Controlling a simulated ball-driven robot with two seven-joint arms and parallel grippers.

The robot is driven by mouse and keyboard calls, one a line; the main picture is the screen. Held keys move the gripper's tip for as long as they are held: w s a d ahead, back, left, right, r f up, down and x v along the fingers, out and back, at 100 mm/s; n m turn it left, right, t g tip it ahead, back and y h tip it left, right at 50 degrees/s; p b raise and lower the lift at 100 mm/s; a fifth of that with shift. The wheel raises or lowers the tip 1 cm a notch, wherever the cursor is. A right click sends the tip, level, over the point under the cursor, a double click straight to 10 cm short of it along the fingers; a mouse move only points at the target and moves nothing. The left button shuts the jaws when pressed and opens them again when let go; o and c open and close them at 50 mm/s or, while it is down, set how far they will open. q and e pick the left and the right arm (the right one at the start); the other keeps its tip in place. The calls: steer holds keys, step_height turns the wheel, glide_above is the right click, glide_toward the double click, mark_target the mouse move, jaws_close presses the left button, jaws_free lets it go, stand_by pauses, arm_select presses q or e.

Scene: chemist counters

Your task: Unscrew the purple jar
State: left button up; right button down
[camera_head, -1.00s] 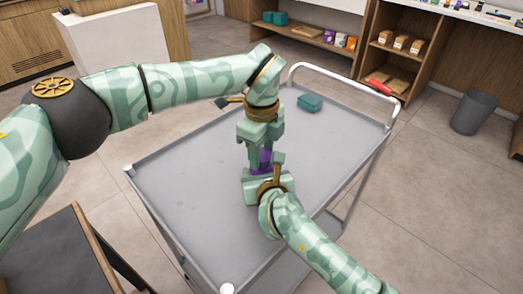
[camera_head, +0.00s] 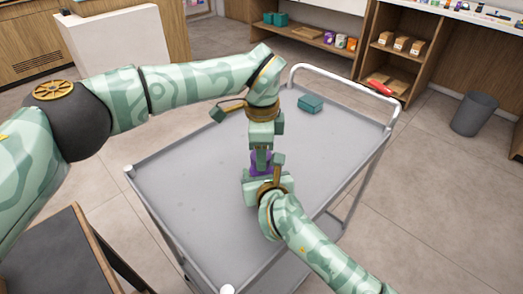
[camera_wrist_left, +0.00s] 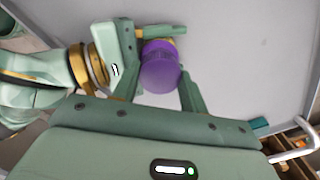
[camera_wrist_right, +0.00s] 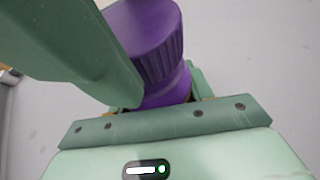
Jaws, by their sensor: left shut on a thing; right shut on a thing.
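The purple jar (camera_head: 261,167) is upright over the grey cart, mostly hidden between my two grippers in the head view. Its round purple top shows in the left wrist view (camera_wrist_left: 160,66), and its ribbed lid and narrower neck show in the right wrist view (camera_wrist_right: 158,60). My left gripper (camera_head: 260,150) points down from above and is shut on the jar's lid. My right gripper (camera_head: 265,178) comes in from the near side, lower down, and is shut on the jar's body. The lid appears to be on the jar.
The grey cart top (camera_head: 190,190) is largely clear around the grippers. A teal box (camera_head: 311,103) lies near its far end, by the white handle rail (camera_head: 340,72). A dark bin (camera_head: 474,113) and wooden shelves (camera_head: 395,50) stand beyond. A dark-topped table (camera_head: 50,255) is at the lower left.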

arm_select(q)
steer(key=shift+r, duration=0.2)
steer(key=shift+r, duration=0.85)
steer(key=shift+r, duration=2)
arm_select(e)
steer(key=c, duration=0.5)
jaws_free()
